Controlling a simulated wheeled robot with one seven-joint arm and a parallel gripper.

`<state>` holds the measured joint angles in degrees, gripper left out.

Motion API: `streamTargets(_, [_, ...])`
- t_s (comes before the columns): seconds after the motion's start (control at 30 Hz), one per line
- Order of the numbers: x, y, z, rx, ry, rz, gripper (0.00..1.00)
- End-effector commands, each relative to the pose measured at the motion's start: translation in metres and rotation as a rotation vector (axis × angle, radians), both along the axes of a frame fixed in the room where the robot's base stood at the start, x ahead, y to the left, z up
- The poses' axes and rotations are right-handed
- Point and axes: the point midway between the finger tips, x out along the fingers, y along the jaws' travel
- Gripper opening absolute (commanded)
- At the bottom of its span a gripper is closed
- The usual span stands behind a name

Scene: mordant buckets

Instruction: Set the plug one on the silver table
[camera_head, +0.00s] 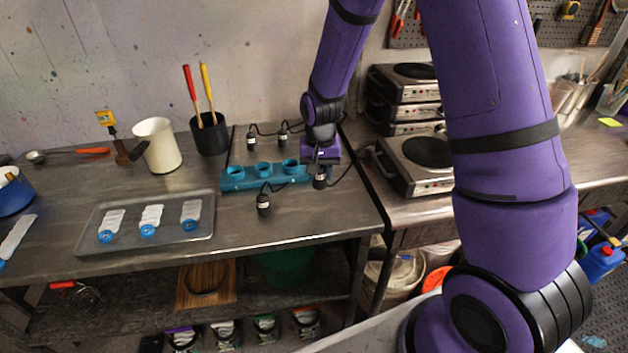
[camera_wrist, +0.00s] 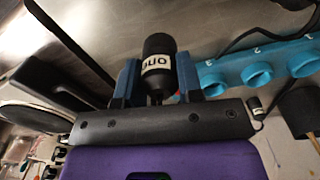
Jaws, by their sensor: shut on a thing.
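My gripper (camera_head: 320,158) is shut on a black plug (camera_head: 320,180) at the right end of the teal rack. In the wrist view the plug (camera_wrist: 157,48) sits between the two blue fingers (camera_wrist: 157,75), and its white label reads "ONE". Whether its far end touches the surface cannot be told. The silver table (camera_head: 325,225) is the metal worktop below. Other black plugs with cords stand there: one in front of the rack (camera_head: 263,204), and two behind it (camera_head: 251,141) (camera_head: 283,134).
The teal rack (camera_head: 235,183) has three round sockets that look empty. A grey tray (camera_head: 175,246) with three white-and-blue items lies at left. A white pitcher (camera_head: 158,145) and black utensil cup (camera_head: 209,135) stand behind. Hot plates (camera_head: 420,165) stand right. The table's front right is clear.

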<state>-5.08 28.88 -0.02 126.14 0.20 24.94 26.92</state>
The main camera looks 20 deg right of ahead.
Motion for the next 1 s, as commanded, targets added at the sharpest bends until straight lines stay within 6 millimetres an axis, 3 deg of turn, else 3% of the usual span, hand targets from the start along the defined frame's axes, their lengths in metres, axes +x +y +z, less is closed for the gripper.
streamTargets(0.4, [-0.12,0.037,-0.017,0.003,0.005,0.006,0.09])
streamTargets(0.53, [-0.14,0.039,-0.019,-0.001,0.004,0.003,0.09])
streamTargets(0.67, [-0.134,0.039,-0.021,-0.001,-0.001,-0.001,0.09])
streamTargets(1.0, [-0.058,0.041,-0.029,-0.001,-0.001,0.0,0.09])
